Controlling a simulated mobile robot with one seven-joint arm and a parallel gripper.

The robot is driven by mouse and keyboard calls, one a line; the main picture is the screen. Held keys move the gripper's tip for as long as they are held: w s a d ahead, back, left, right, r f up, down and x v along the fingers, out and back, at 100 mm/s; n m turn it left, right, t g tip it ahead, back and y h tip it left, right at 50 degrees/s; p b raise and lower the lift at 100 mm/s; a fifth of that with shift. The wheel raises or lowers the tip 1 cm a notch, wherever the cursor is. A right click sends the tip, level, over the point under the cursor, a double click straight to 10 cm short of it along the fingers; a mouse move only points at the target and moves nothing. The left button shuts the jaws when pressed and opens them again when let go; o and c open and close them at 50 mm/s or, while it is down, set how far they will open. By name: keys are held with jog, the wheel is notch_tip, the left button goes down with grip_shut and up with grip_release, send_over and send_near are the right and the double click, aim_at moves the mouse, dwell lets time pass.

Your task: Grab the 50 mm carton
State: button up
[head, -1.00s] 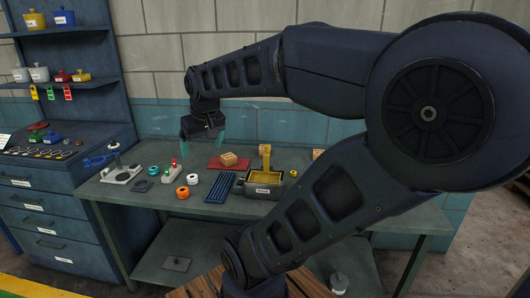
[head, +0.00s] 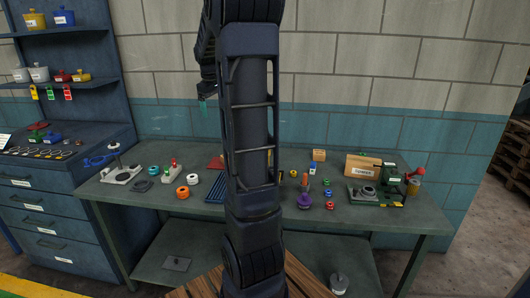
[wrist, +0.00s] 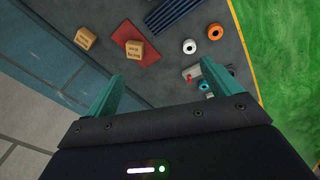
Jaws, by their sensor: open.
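Two small tan cartons show in the wrist view. One carton (wrist: 134,47) lies on a red mat (wrist: 122,57); the other carton (wrist: 86,38) stands off the mat, nearer the wall. Both carry dark print too small to read, so I cannot tell which is the 50 mm one. In the head view a tan carton (head: 319,155) stands at the back of the bench, and my arm hides the carton on the mat. My gripper (wrist: 163,76) is open and empty, its teal fingers above the bench and apart from both cartons. It also shows in the head view (head: 204,105).
A blue ribbed tray (wrist: 172,16), an orange ring (wrist: 215,32) and a white ring (wrist: 189,46) lie beside the mat. A larger wooden box (head: 361,167) and a green machine (head: 388,180) stand at the bench's right. The wall runs close behind the bench.

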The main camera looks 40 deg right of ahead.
jog(key=w+d+f+n+g+h, duration=0.1)
jog(key=w+d+f, duration=0.45)
jog(key=d, duration=0.25)
jog(key=w+d+f+n+g, duration=0.1)
jog(key=w+d+f+n, duration=0.1)
jog(key=w+d+f, duration=0.55)
jog(key=w+d+f+n+g+h, duration=0.1)
jog(key=w+d+f, duration=0.3)
jog(key=d, duration=0.6)
jog(key=d+f, duration=0.4)
jog(key=f, duration=0.2)
jog(key=d+f+n+g, duration=0.1)
jog(key=d+f, duration=0.3)
jog(key=f, duration=0.3)
jog(key=w+d+f+n+g, duration=0.1)
jog(key=d+f, duration=0.4)
jog(key=f, duration=0.2)
jog(key=shift+f, duration=0.2)
jog(key=shift+c, duration=0.2)
jog(key=c, duration=1.2)
